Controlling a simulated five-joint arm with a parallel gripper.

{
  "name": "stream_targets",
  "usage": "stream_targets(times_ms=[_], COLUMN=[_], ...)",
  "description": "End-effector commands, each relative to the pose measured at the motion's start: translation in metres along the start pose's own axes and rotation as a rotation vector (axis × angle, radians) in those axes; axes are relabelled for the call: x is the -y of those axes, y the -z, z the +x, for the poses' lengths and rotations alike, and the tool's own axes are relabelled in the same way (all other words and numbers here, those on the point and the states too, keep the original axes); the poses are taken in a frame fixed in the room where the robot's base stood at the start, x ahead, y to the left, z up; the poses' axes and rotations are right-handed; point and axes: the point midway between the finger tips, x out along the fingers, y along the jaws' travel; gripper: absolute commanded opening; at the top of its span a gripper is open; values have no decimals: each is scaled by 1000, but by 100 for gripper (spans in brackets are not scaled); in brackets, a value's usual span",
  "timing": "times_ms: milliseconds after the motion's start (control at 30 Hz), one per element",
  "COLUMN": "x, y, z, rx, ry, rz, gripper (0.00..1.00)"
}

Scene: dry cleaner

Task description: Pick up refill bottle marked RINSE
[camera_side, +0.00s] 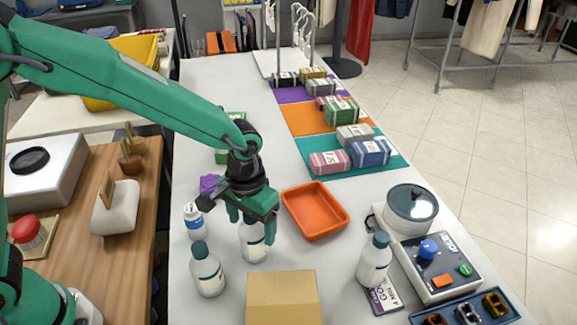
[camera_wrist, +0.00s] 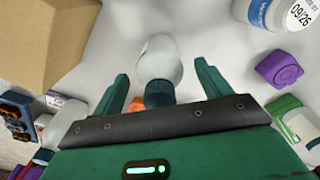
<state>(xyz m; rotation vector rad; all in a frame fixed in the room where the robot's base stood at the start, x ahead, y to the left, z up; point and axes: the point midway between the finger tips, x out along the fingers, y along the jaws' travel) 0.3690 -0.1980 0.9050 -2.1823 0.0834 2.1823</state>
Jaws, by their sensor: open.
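My gripper (camera_side: 252,222) is open and points down over a white bottle (camera_side: 253,246) in the side view. In the wrist view this bottle (camera_wrist: 161,56), with its dark teal cap (camera_wrist: 159,93), lies between my two open fingers (camera_wrist: 160,72), with gaps on both sides. Its label cannot be read, and its cap is hidden by my gripper in the side view. Two similar teal-capped white bottles stand nearby, one at the front left (camera_side: 207,273) and one at the right (camera_side: 374,262). I cannot read RINSE on any of them.
A blue-capped white container (camera_side: 194,222) stands left of my gripper. An orange tray (camera_side: 340,222) is close on the right, and a cardboard box (camera_side: 282,296) is in front. A purple object (camera_wrist: 278,68) lies nearby. A machine (camera_side: 430,250) occupies the right edge.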

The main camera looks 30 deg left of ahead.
Motion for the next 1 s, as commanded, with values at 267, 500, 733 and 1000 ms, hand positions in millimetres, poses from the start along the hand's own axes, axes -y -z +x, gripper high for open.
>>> stream_targets(times_ms=[267,500,733,1000], x=[0,0,0,0], y=[0,0,0,1], z=[0,0,-1,-4], rx=[0,0,-1,-3], ry=[0,0,-1,-1], rz=[0,0,0,0], gripper=[77,49,20,20])
